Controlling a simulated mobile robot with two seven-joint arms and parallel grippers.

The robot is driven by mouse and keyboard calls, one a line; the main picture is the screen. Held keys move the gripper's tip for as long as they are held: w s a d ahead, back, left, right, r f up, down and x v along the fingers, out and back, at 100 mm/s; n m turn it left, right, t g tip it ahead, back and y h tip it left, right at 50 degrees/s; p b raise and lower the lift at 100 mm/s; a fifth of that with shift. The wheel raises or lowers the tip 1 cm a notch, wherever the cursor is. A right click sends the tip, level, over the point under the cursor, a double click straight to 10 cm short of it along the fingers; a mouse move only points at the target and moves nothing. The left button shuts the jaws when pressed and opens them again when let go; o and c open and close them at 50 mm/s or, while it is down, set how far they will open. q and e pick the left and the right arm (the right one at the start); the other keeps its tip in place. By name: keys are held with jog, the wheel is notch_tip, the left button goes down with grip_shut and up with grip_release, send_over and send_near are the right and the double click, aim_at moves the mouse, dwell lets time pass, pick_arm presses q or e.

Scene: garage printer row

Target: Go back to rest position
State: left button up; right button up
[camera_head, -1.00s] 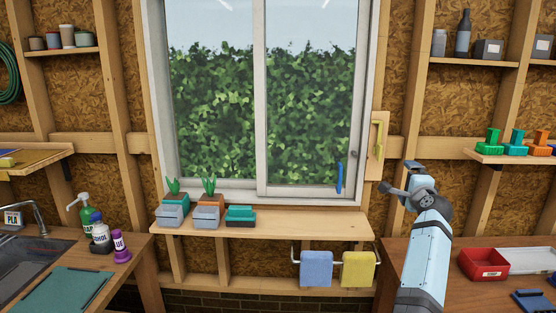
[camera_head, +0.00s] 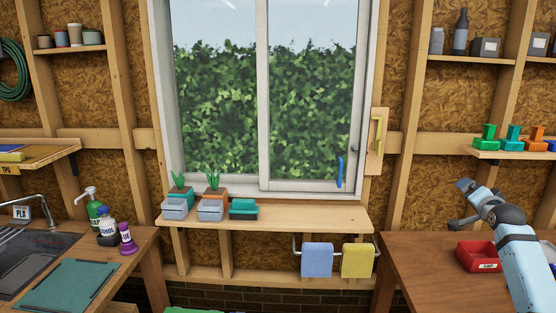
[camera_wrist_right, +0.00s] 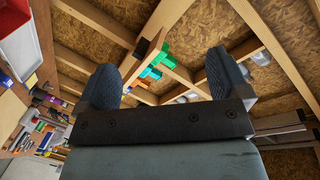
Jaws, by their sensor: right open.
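My right arm comes in at the lower right of the head view. Its right gripper (camera_head: 456,205) is raised above the left part of the right-hand wooden bench (camera_head: 420,265), left of and above the red bin (camera_head: 478,256). In the right wrist view the right gripper (camera_wrist_right: 165,80) has its two dark ribbed fingers wide apart, with nothing between them. It is open and empty. My left gripper is in neither view.
A window with a blue handle (camera_head: 339,172) is straight ahead. A sill shelf (camera_head: 300,217) holds planters and boxes. A blue towel (camera_head: 317,260) and a yellow towel (camera_head: 357,260) hang below it. A sink (camera_head: 35,245) and bottles are at left.

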jog(key=s+d+f+n+g+h, duration=0.1)
jog(key=s+d+f+n, duration=0.2)
jog(key=d, duration=0.5)
notch_tip(320, 180, up, 4)
jog(key=n+t+h, duration=0.1)
jog(key=n+t, duration=0.1)
jog(key=n, duration=1)
jog(key=s+a+f+n+g+y, duration=0.1)
jog(key=s+a+f+y, duration=0.1)
jog(key=s+a+f, duration=0.5)
jog(key=s+a+f+g+y, duration=0.1)
jog(key=s+a+f+y, duration=0.15)
jog(key=a+f, duration=0.85)
jog(key=s+a+f+n+g+y, duration=0.1)
jog(key=s+a+f, duration=0.5)
jog(key=f, duration=0.6)
jog(key=s+a+f+m+g+y, duration=0.1)
jog(key=s+a+f, duration=0.2)
jog(key=s+a, duration=0.3)
jog(key=s+a+f+m+g+y, duration=0.1)
jog(key=s+a+f, duration=0.2)
jog(key=s+a, duration=0.4)
jog(key=s+a+f+g+y, duration=0.1)
jog(key=s+a+f, duration=0.2)
jog(key=s+a, duration=0.4)
jog(key=s, duration=0.9)
jog(key=shift+f+m, duration=0.2)
jog(key=shift+m, duration=0.2)
jog(key=shift+c, duration=0.4)
